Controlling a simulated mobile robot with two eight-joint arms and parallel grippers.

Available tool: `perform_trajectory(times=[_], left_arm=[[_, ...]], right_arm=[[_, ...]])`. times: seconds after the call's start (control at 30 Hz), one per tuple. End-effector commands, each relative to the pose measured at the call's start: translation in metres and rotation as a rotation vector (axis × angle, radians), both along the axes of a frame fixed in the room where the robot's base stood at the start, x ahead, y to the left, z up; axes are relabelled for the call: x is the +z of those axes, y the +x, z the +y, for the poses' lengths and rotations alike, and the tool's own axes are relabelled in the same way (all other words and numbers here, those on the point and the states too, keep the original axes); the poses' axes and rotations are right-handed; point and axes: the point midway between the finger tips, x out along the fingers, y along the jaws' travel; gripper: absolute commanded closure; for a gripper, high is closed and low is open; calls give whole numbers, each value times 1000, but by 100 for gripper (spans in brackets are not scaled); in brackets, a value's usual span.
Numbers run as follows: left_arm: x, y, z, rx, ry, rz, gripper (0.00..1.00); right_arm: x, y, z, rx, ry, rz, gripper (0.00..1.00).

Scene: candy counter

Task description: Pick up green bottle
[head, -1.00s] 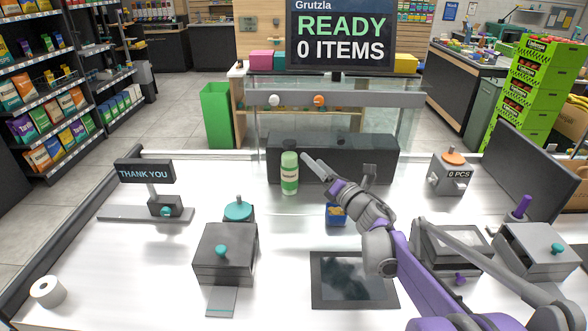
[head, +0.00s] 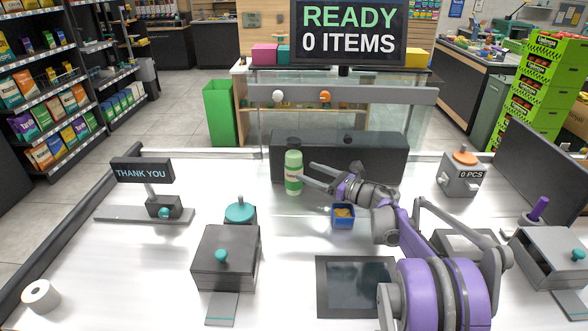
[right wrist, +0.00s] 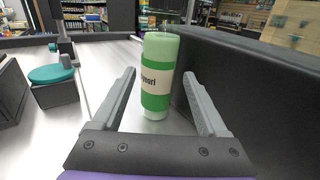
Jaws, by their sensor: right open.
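The green bottle (head: 293,172) stands upright on the white counter, in front of a long dark box. It has a cream label and, in the head view, a dark cap. My right gripper (head: 306,175) is open and comes at the bottle from the right. In the right wrist view the bottle (right wrist: 159,75) stands upright just ahead, between the lines of the two open fingers of the gripper (right wrist: 160,95). I cannot tell whether a finger touches it. My left gripper is not in view.
The long dark box (head: 355,158) runs close behind the bottle. A small blue container (head: 343,220) stands below my right gripper. A teal-topped device (head: 240,212) and a dark box (head: 225,257) stand front left.

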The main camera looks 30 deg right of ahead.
Motion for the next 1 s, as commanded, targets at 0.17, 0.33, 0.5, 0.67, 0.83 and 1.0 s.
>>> perform_trajectory(times=[0.17,0.33,0.5,0.67,0.83,1.0], left_arm=[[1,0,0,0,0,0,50],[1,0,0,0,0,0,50],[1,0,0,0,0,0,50],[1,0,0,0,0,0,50],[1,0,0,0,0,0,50],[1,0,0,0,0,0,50]], right_arm=[[3,26,13,3,2,0,24],[3,37,18,1,2,0,24],[3,36,17,0,1,0,27],[3,36,17,0,1,0,56],[3,36,17,0,1,0,87],[3,36,17,0,1,0,100]])
